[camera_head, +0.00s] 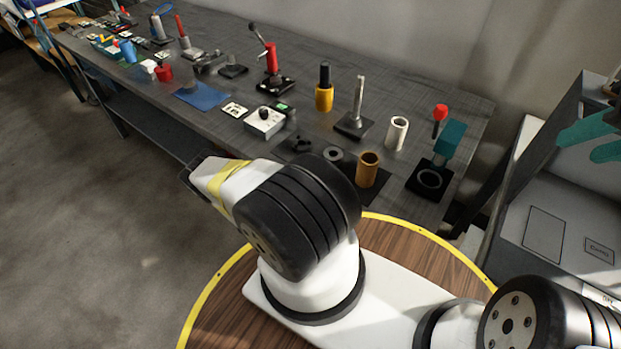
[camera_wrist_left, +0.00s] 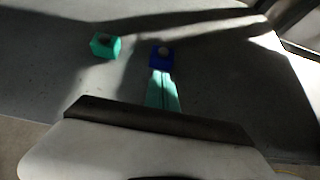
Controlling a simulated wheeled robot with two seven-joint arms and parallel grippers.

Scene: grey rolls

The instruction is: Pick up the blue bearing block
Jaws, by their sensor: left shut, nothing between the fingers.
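The blue bearing block (camera_wrist_left: 162,57) stands on a grey surface in the left wrist view, with a dark round spot on its top. My left gripper (camera_wrist_left: 162,72) shows there as two teal fingers pressed together, shut and empty. Its tips point at the block's near side and overlap its lower edge in the picture; I cannot tell if they touch. A teal-green block (camera_wrist_left: 105,46) stands to the left. In the head view my right gripper (camera_head: 575,147) shows at the right edge, its teal fingers apart and empty. I cannot pick out the blue block there.
A long dark workbench (camera_head: 480,108) holds several tools, including a yellow bottle (camera_head: 324,97), a white cylinder (camera_head: 397,133) and a brass cylinder (camera_head: 367,170). A grey cabinet (camera_head: 540,225) stands at the right. Open floor (camera_head: 90,240) lies at the left.

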